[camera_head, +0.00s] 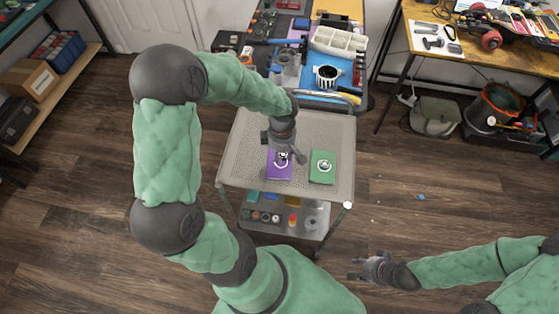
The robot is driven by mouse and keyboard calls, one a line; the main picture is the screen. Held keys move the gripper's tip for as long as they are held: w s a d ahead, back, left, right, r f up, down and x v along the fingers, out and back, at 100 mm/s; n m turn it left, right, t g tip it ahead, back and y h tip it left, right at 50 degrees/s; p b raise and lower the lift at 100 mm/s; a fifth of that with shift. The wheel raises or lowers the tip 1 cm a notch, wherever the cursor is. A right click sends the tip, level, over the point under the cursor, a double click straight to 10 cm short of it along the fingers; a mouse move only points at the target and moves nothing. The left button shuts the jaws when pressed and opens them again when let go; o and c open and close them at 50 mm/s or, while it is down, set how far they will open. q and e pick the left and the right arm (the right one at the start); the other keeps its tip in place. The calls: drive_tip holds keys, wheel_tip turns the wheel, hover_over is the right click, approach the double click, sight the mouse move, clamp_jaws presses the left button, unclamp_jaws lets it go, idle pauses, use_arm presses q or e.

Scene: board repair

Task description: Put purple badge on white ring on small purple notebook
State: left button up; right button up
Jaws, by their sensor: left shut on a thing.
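The small purple notebook (270,173) lies on the upper shelf of a grey cart. A white ring (281,168) lies on it, partly covered by my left gripper. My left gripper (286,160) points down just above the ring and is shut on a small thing. That thing looks to be the purple badge, but it is mostly hidden and its colour is unclear. I cannot tell whether it touches the ring. My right gripper (352,268) is open and empty, low over the floor to the right of the cart.
A green notebook (322,178) with a white ring (323,166) lies right of the purple one. The cart's perforated top (245,150) is otherwise mostly clear. Its lower shelf (312,213) holds several small items. A cluttered workbench with a blue mat (297,82) stands behind.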

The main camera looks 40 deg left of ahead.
sight(280, 156)
use_arm(q)
drive_tip(key=f, duration=0.2)
drive_tip(key=a+f+b, duration=0.1)
drive_tip(key=f, duration=0.1)
drive_tip(key=shift+f, duration=0.1)
drive_tip(key=shift+b, duration=0.3)
drive_tip(key=o, duration=0.9)
wheel_tip(280, 156, up, 12)
drive_tip(key=p, duration=0.4)
drive_tip(key=shift+w, duration=0.15)
